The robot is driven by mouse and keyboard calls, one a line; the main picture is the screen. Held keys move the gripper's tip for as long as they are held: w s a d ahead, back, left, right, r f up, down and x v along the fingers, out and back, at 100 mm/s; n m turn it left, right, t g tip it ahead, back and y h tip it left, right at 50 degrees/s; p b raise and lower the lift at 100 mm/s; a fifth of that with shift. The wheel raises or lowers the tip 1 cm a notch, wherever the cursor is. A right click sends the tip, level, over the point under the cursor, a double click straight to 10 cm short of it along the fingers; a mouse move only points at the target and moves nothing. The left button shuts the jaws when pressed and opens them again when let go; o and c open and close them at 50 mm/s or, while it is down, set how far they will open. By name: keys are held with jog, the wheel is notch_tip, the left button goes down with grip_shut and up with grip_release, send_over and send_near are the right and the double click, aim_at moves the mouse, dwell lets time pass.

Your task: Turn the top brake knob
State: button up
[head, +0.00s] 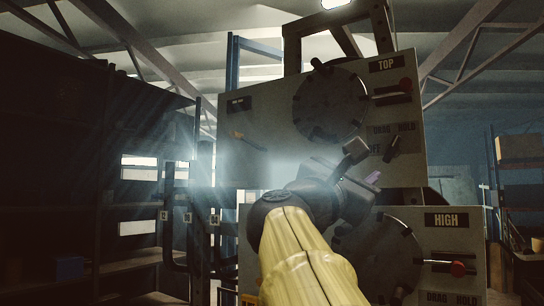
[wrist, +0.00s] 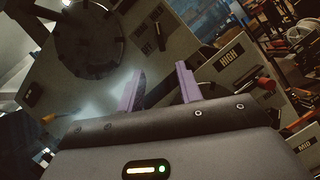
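The top panel (head: 250,165), labelled TOP, carries a large dark round disc (head: 330,100). The top brake knob (head: 392,148) is a dark bar under the DRAG and HOLD marks, tilted with its upper end to the right. In the wrist view the knob (wrist: 159,36) shows as a dark bar above the fingertips. My gripper (head: 366,165) is in front of the panel, a little below and left of the knob. In the wrist view its purple fingers (wrist: 160,75) are apart with nothing between them. The knob is apart from the fingers.
A red-ended lever (head: 405,86) sits in a slot under the TOP label. Below is the HIGH panel (head: 470,240) with its own disc (head: 400,255) and red knob (head: 458,268). An orange lever (head: 248,140) is at the top panel's left. Shelves stand on both sides.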

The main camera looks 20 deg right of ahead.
aim_at(390, 150)
jog(key=shift+d, duration=0.1)
jog(key=p+x, duration=0.8)
jog(key=x, duration=0.8)
jog(key=shift+w+d+r+p, duration=0.1)
jog(key=shift+d+r+p, duration=0.1)
jog(key=shift+p, duration=0.2)
jog(key=shift+w+d, duration=0.2)
jog(key=shift+d, duration=0.2)
jog(key=shift+c, duration=0.2)
jog(key=shift+a, duration=0.1)
jog(key=c, duration=0.6)
